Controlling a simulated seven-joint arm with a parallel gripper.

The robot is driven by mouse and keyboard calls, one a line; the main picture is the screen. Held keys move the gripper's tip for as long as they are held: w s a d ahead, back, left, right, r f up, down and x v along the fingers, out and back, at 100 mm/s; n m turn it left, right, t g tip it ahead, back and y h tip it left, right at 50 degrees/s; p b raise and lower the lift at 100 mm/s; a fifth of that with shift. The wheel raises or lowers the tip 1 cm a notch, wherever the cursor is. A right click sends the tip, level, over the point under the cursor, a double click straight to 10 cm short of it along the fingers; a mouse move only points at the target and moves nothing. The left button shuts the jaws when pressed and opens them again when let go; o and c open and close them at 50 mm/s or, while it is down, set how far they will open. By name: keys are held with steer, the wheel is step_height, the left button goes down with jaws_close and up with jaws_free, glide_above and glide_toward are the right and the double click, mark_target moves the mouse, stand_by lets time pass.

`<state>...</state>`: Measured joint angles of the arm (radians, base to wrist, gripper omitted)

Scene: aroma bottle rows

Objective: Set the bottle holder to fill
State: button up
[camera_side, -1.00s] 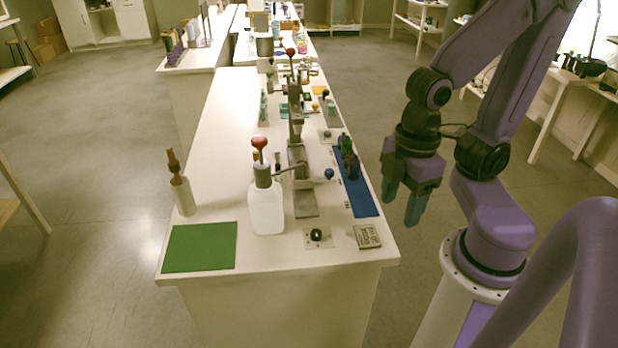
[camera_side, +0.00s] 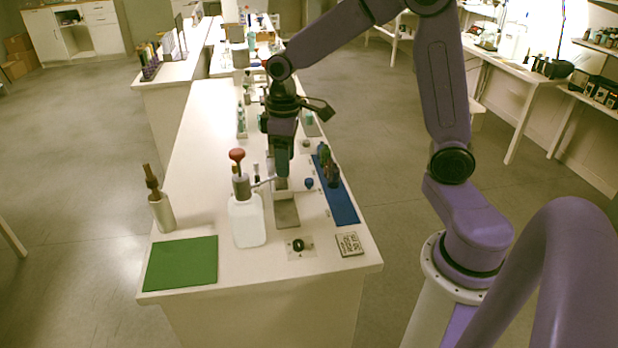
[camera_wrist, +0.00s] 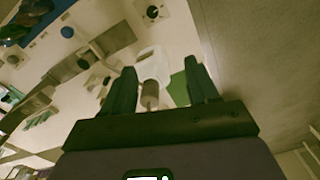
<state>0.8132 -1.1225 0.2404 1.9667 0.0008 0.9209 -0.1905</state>
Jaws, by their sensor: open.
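A grey metal fixture with a flat front plate (camera_side: 286,213), perhaps the bottle holder, stands on the bench; its upper part is hidden behind my gripper in the side view. A blue knob (camera_side: 309,183) sits to its right and also shows in the wrist view (camera_wrist: 67,31). I cannot read any fill mark. My gripper (camera_side: 282,170) points down over the fixture, fingers apart and empty. In the wrist view my gripper (camera_wrist: 162,82) has the white bottle (camera_wrist: 153,60) and its grey collar in sight between the fingers; contact is not visible.

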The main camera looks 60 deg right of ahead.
steer(key=w+d+f+m, duration=0.3)
steer(key=w+d, duration=0.5)
steer(key=d, duration=0.2)
steer(key=m, duration=0.3)
glide_toward(309, 180)
step_height(309, 180, down, 9)
steer(key=shift+w+r, duration=0.1)
steer(key=shift+r, duration=0.05)
jaws_close()
